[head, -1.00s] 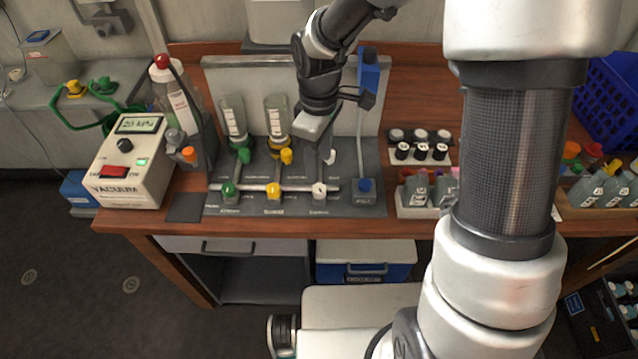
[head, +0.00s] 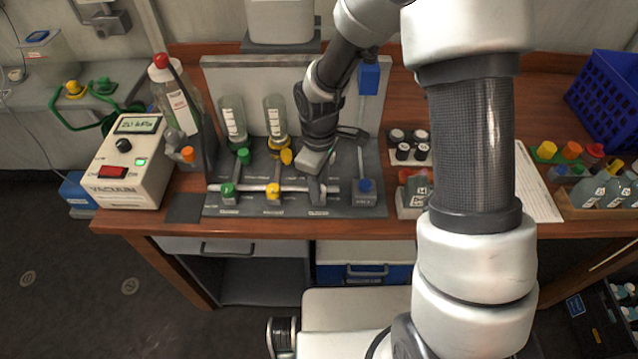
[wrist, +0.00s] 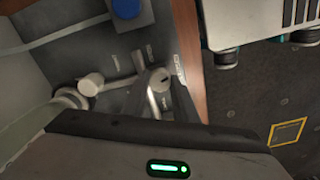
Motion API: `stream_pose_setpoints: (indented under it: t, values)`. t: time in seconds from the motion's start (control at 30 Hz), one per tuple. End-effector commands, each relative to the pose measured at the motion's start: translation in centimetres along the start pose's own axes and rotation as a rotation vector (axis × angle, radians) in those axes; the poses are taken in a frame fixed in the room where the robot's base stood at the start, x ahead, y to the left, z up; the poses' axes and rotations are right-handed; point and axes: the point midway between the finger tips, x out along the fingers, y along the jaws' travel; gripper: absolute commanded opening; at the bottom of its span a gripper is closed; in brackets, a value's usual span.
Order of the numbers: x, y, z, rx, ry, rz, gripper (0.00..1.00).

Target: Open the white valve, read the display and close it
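The white valve is hidden behind my fingers in the head view; its pale knob (wrist: 160,80) shows in the wrist view. It is at the right end of the pale manifold pipe (head: 255,188), right of the green valve (head: 228,190) and yellow valve (head: 273,192). My gripper (head: 318,188) points down over it. In the wrist view its dark fingers (wrist: 160,98) stand on either side of the knob, apparently with gaps; contact is unclear. The vacuum box's display (head: 138,125) is lit green and seems to read 20 kPa; any sign is too small to tell.
The vacuum box (head: 130,170) stands left of the manifold panel (head: 285,207). Two clear bottles (head: 277,117) stand behind the pipe. A blue-knobbed block (head: 364,192) is close right of my gripper. A vial rack (head: 408,160) and grey bottles (head: 600,188) are farther right.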

Motion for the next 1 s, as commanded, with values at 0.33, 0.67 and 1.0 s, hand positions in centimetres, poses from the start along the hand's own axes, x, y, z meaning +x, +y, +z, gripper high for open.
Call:
stream_pose_setpoints:
  t: [0.33,0.67,1.0]
  values:
    - [0.28,0.02,-0.05,0.142,0.001,0.002,0.04]
    - [-0.05,0.02,-0.01,0.401,0.000,0.000,0.04]
    - [-0.06,0.02,-0.01,0.399,0.000,0.000,0.45]
